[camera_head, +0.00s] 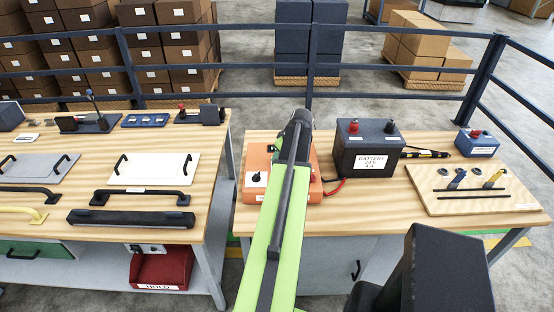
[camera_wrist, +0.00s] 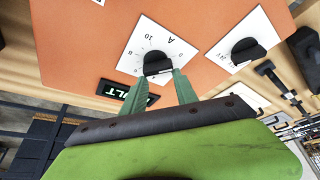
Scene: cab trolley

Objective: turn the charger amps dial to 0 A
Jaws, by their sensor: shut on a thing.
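The orange charger (camera_head: 258,160) stands on the right wooden bench, partly hidden behind my green arm. In the wrist view its orange face (camera_wrist: 90,50) fills the upper part. The amps dial is a dark round knob (camera_wrist: 157,63) on a white plate marked A, with 10 and 0 readable. My gripper (camera_wrist: 162,80) has its two green fingers at the near side of this knob, shut on it. Where the knob points is not clear. A second dark knob (camera_wrist: 247,50) sits on another white plate to the right. My fingertips are hidden in the head view.
A dark battery (camera_head: 367,150) stands right of the charger, with a red cable between. A small blue box (camera_head: 477,143) and a wooden tool board (camera_head: 430,195) lie farther right. The left bench (camera_head: 150,150) holds handles and panels. A dark railing (camera_head: 420,97) runs behind.

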